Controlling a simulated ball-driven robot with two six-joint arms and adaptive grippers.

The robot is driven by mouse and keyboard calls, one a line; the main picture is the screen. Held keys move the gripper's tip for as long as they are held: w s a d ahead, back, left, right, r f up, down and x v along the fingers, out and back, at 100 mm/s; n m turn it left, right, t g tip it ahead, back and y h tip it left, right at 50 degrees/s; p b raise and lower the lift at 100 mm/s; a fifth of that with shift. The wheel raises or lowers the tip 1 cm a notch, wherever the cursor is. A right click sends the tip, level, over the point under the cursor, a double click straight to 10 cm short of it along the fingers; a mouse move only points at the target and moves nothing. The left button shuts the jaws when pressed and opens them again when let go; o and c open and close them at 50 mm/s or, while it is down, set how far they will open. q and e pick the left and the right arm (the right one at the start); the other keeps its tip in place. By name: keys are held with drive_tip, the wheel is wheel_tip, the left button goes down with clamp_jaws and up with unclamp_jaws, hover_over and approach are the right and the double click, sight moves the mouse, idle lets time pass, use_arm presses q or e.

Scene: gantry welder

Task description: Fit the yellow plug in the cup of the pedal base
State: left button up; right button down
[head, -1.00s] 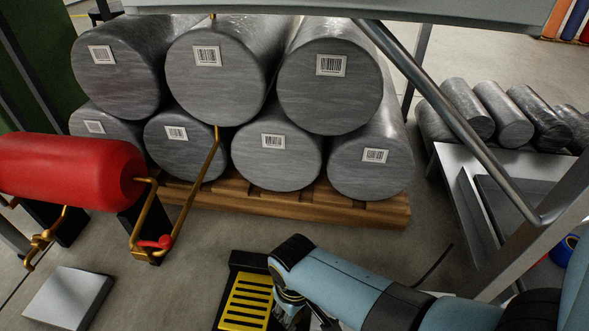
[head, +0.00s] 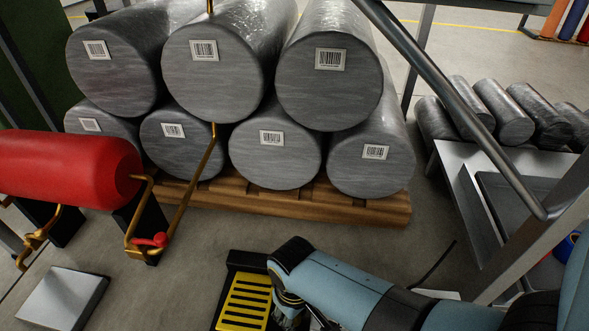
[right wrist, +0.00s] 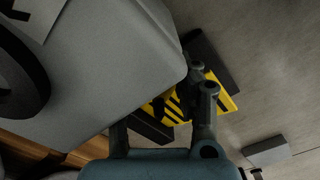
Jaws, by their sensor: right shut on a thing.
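The pedal (head: 244,302), with yellow and black slats in a black base, is on the floor at the bottom middle of the head view. It also shows in the right wrist view (right wrist: 222,97), partly behind my fingers. My right gripper (head: 290,316) is low at the pedal's right side, mostly hidden by its own blue-grey arm. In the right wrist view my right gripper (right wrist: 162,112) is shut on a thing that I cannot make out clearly. I cannot pick out the yellow plug or the cup of the base. My left gripper is not in view.
Grey rolls (head: 275,155) are stacked on a wooden pallet (head: 290,207) behind the pedal. A red cylinder (head: 65,170) and a grey plate (head: 62,298) are at left. A slanted metal bar (head: 455,110) crosses at right. A large grey surface (right wrist: 90,65) fills the right wrist view's left.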

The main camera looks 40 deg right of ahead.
drive_tip(key=shift+f, duration=0.1)
idle(0.3)
drive_tip(key=shift+f+b, duration=0.7)
drive_tip(key=shift+f, duration=0.75)
drive_tip(key=shift+s+f, duration=0.15)
drive_tip(key=shift+f, duration=0.05)
drive_tip(key=c, duration=0.9)
unclamp_jaws()
drive_tip(key=shift+b, duration=0.35)
drive_tip(key=shift+r, duration=0.4)
wheel_tip(320, 180, up, 12)
drive_tip(key=shift+r, duration=0.1)
